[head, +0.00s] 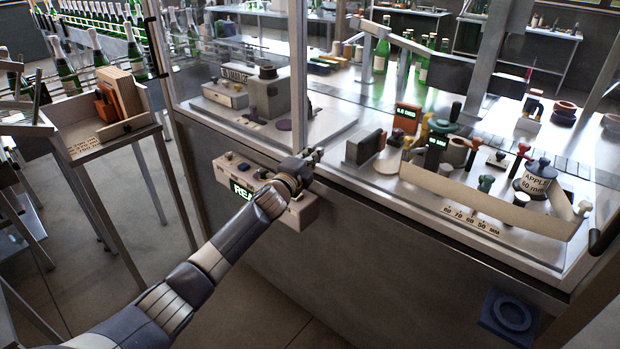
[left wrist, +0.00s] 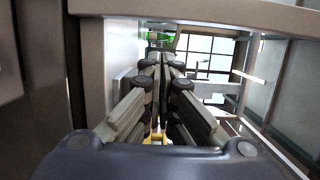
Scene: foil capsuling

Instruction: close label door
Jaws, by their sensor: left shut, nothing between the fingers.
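The label door looks to be the clear panel in a pale metal frame (head: 299,75) on the front of the machine. Behind it stands a grey label unit (head: 270,92). I cannot tell whether the door is fully closed. My left gripper (head: 318,154) is at the foot of the frame's right upright, above the control box; contact is unclear. In the left wrist view its fingers (left wrist: 166,62) are together and empty, and a pale frame bar (left wrist: 200,10) crosses close above them. My right gripper does not show.
A control box (head: 240,190) with a green display juts out below my left gripper. A bench with a tray (head: 140,118) stands at left. To the right, the machine deck (head: 345,185) holds several knobs and tools behind a low beige scale strip (head: 440,205). Green bottles (head: 381,50) stand behind.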

